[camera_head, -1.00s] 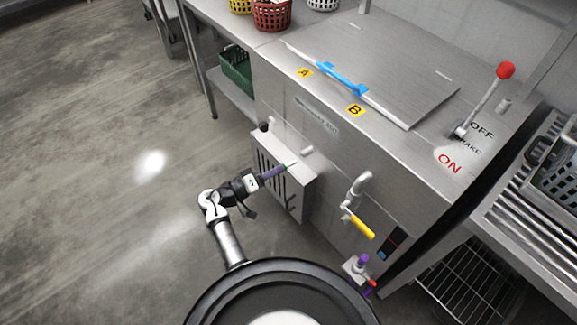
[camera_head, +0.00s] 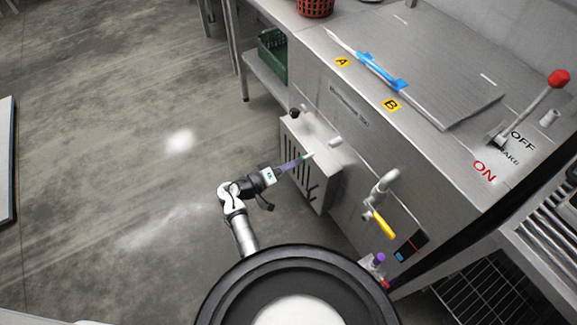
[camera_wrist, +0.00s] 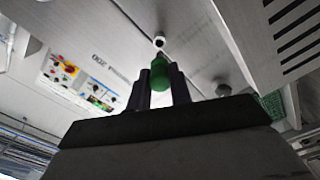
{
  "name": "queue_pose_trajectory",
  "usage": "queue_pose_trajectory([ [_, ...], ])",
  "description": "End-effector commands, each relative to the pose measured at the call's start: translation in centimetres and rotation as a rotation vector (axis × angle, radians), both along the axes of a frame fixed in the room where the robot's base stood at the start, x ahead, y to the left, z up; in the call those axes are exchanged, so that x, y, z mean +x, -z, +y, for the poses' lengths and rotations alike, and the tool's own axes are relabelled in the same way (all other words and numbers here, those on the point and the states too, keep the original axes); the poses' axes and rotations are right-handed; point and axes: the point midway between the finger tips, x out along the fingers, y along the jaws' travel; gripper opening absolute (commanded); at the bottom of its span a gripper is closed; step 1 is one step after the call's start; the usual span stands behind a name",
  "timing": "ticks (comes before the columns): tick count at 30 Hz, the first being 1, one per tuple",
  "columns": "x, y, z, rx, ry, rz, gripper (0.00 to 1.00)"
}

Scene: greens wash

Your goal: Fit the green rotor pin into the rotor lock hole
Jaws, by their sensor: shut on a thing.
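My gripper (camera_head: 298,162) is shut on the green rotor pin (camera_head: 307,156), in front of the vented box on the machine's front. In the wrist view, the pin (camera_wrist: 159,72) stands upright between the two dark fingers (camera_wrist: 159,84). Just beyond the pin's tip is a small pale ring with a dark opening (camera_wrist: 158,42), which looks like the rotor lock hole. The tip appears close to it and outside it. I cannot tell the exact gap. In the head view, I cannot make out the hole.
The vented box (camera_head: 310,170) carries a black knob (camera_head: 294,113) and a pale stub (camera_head: 335,141). A tap with a yellow handle (camera_head: 380,224) sticks out to the right. A red-knobbed lever (camera_head: 558,79) stands on top. Open floor lies left.

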Motion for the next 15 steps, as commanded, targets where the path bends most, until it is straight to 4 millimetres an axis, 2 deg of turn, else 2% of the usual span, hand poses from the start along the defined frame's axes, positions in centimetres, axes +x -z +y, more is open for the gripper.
queue_pose_trajectory([
  [15,2.5,0.1,-3.5,0.000,0.003,-0.001,0.00],
])
